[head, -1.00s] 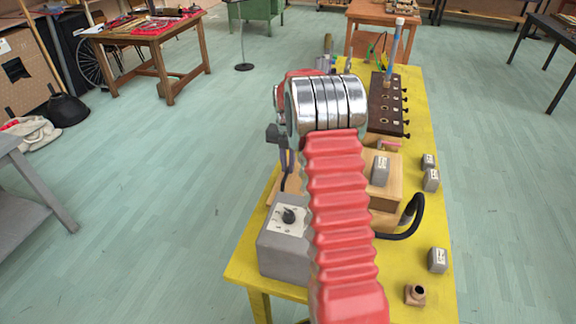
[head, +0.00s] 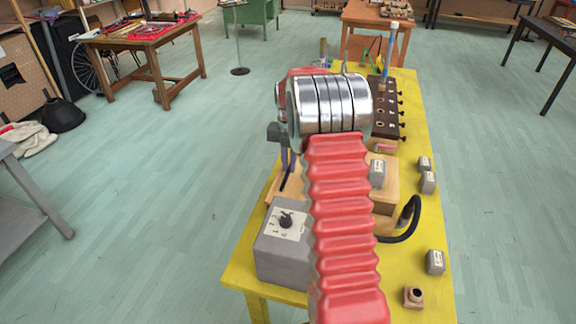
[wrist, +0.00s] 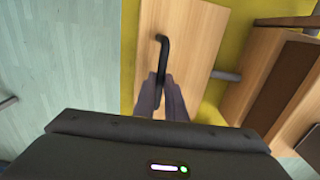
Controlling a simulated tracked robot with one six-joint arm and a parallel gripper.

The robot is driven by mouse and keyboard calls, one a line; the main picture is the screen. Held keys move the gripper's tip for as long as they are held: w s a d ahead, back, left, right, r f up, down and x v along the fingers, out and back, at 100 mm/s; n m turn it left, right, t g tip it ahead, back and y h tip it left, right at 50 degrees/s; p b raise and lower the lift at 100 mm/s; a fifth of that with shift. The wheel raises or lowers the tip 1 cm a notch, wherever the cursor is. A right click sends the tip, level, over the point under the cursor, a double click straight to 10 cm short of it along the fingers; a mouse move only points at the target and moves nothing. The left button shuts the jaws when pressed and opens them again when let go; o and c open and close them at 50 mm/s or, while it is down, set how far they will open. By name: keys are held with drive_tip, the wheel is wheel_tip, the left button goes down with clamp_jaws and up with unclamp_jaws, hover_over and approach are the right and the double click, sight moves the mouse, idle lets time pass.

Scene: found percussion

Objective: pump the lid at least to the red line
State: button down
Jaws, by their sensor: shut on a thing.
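A pale wooden board (wrist: 205,45), which looks like the lid, has a black bent handle (wrist: 162,48) in the wrist view. My gripper (wrist: 163,82) is shut on the lower part of the handle, with a finger on each side. In the head view my gripper (head: 286,158) points down over the left side of the yellow table, and part of the wooden board (head: 272,190) shows below it. My red ribbed arm hides much of the board and what lies beside it. I see no red line in either view.
A grey box with a dial (head: 284,242) stands in front of the board. A wooden block (head: 384,195), a black hose (head: 411,220) and small grey weights (head: 435,262) lie to the right. A dark rack (head: 386,120) stands behind.

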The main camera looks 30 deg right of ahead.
sight(293, 180)
drive_tip(key=shift+s+d+r, duration=0.45)
drive_tip(key=shift+r, duration=0.3)
drive_tip(key=c, duration=1.7)
unclamp_jaws()
drive_tip(key=shift+s, duration=0.1)
wheel_tip(293, 180, up, 14)
drive_tip(key=shift+f, duration=0.2)
